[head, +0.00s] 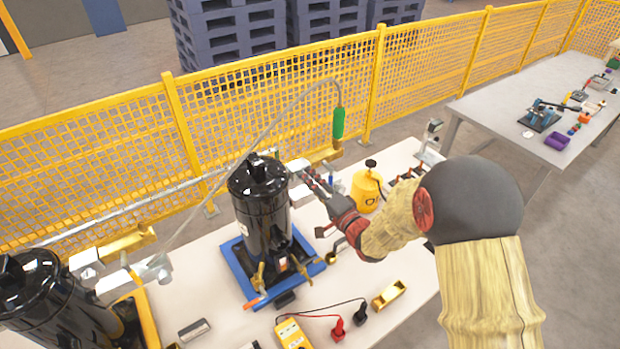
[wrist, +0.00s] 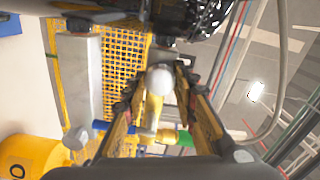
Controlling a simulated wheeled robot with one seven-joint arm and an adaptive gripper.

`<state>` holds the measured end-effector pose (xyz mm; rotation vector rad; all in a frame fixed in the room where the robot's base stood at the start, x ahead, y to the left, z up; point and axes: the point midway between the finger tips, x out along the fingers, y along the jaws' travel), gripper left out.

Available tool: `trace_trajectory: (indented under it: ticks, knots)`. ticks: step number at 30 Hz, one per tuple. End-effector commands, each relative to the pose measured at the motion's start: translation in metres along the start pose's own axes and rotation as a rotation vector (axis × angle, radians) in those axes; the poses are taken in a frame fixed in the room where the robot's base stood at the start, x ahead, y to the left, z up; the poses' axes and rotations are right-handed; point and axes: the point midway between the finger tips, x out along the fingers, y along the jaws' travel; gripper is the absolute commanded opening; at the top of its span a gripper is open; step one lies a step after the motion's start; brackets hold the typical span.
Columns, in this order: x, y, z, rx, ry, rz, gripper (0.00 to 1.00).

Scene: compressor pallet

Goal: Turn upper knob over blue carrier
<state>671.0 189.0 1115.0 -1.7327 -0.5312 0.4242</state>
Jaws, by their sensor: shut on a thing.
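A black cylindrical compressor (head: 262,205) stands upright on the blue carrier (head: 241,272) on the white table in the head view. My gripper (head: 308,174) reaches in from the right, close to the upper right side of this compressor. In the wrist view, a pale round upper knob (wrist: 160,80) sits between the two fingertips of my gripper (wrist: 159,73), which is shut on it. Yellow valve parts with blue and green ends show behind the knob. In the head view my fingers hide the knob, and its turn angle cannot be told.
A pipe and a hose with a green sleeve (head: 338,123) run close behind my gripper. A yellow canister (head: 367,190) stands just right of it. A second black compressor (head: 55,300) is at the lower left. A yellow meter (head: 291,335) lies in front. A yellow mesh fence (head: 270,95) closes the back.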

Motion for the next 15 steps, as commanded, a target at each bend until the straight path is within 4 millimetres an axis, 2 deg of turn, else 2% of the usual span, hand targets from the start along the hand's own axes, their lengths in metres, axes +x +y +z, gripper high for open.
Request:
trace_trajectory:
  ticks: [15]
  knots:
    - [-0.0004,0.0003,-0.0004,0.492,0.002,0.004,0.02]
